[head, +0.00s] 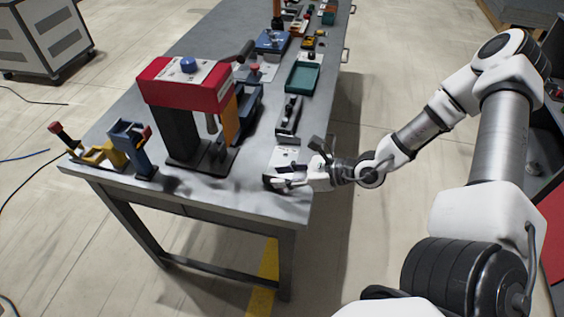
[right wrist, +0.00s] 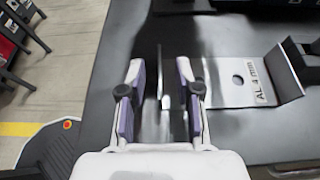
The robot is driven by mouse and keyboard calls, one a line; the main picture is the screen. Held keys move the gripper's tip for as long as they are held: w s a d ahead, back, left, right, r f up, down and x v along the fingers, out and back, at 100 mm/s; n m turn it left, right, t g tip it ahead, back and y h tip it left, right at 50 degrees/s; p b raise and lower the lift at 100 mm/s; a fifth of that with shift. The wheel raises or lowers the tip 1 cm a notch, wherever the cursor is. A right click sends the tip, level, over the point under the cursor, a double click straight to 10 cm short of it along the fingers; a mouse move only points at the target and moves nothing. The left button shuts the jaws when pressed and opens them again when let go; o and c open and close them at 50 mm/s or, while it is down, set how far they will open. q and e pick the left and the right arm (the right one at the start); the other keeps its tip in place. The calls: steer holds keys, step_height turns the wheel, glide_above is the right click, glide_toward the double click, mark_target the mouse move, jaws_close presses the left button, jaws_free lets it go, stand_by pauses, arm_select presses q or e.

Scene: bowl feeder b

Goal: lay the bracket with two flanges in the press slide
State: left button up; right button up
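My right gripper (head: 276,182) is low over the front right corner of the bench. In the right wrist view its two fingers (right wrist: 160,90) are apart. A thin grey upright piece (right wrist: 160,78) shows in the gap, with space on both sides; blur hides whether it is part of a bracket. Right of the fingers lies a pale metal piece (right wrist: 240,82) marked "AL 4 mm", with a round hole and a raised edge at its right. The red press (head: 185,85) with a blue button stands left of the gripper on a dark base (head: 218,165); I cannot make out its slide clearly. My left gripper is not in view.
A yellow holder (head: 98,155) and a blue clamp-like fixture (head: 130,140) stand left of the press. A dark fixture (head: 289,115) and a green tray (head: 302,77) lie behind the gripper. The bench's right edge (head: 322,170) is close to my right wrist.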

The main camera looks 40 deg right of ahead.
steer(key=shift+w+a+f, duration=0.45)
steer(key=shift+w+f, duration=0.1)
steer(key=shift+w+a, duration=0.25)
steer(key=shift+a, duration=0.05)
steer(key=shift+s+r, duration=0.1)
steer(key=shift+r, duration=0.05)
jaws_close()
steer(key=shift+r, duration=0.1)
